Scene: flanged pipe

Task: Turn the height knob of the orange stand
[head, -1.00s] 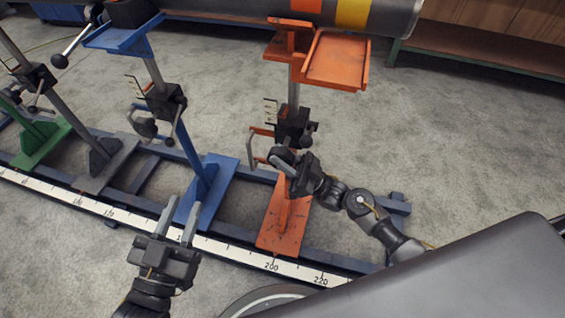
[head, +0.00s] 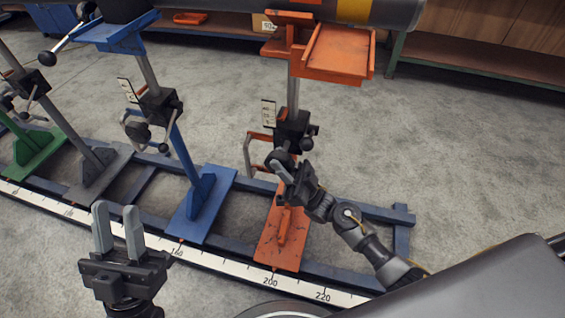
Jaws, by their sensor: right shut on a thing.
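The orange stand (head: 281,245) stands on the rail frame near the 200 mark, with a black clamp block (head: 292,130) on its post. A dark height knob (head: 279,158) sits at the lower left of the block. My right gripper (head: 280,168) reaches up from the lower right and is shut on this knob; its fingers partly hide it. My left gripper (head: 115,207) is open and empty, fingers pointing up, in front of the white scale at the lower left.
A blue stand (head: 203,205), a grey stand (head: 95,175) and a green stand (head: 37,150) stand further left on the same rail. A grey pipe (head: 385,12) with a yellow band lies across the top. A bench (head: 480,62) is behind. The floor at right is clear.

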